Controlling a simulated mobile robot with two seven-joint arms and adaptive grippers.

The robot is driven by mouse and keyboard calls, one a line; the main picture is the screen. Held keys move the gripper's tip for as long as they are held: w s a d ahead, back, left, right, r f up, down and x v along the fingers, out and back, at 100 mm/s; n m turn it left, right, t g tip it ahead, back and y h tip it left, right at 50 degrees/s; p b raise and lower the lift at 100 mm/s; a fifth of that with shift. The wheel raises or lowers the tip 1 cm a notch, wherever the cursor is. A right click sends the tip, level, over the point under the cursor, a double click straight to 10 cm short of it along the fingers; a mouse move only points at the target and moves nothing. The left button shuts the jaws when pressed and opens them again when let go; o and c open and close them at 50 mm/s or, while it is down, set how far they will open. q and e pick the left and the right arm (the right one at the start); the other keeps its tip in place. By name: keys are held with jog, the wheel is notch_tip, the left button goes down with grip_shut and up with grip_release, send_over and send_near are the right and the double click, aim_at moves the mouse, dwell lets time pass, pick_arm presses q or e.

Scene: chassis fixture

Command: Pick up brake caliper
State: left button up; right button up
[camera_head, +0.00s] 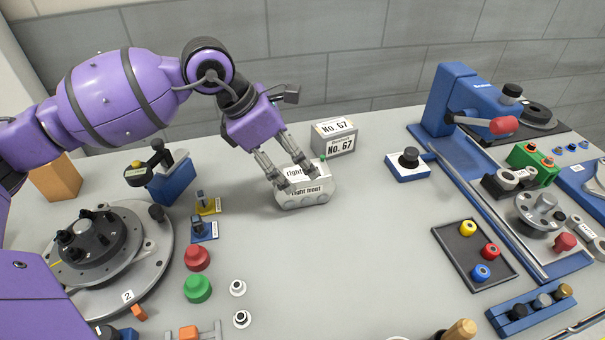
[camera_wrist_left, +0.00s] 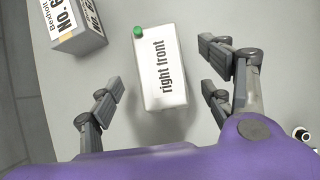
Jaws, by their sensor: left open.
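The brake caliper (camera_head: 304,197) is a pale grey block labelled "right front" with a small green cap. It sits on the grey table in the head view. In the left wrist view the caliper (camera_wrist_left: 161,68) lies between the finger tips, its label facing the camera. My left gripper (camera_head: 294,180) is open above and around the caliper in the head view. In the left wrist view the left gripper (camera_wrist_left: 160,92) has one finger on each side, with gaps to the caliper visible. My right gripper is not in view.
A grey box marked "No. 67" (camera_head: 334,138) stands just behind the caliper. Red (camera_head: 197,257) and green (camera_head: 197,288) buttons lie at the front left. A dark tray (camera_head: 463,270) with coloured parts and a blue fixture (camera_head: 467,100) are at right. The table between is clear.

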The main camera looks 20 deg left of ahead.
aim_at(300, 170)
pick_arm(q)
jog(key=x, duration=0.5)
jog(key=shift+a+f+p, duration=0.1)
jog(key=shift+p, duration=0.25)
jog(key=shift+f, duration=0.25)
jog(key=shift+c, duration=0.3)
grip_shut()
jog(key=shift+r, duration=0.15)
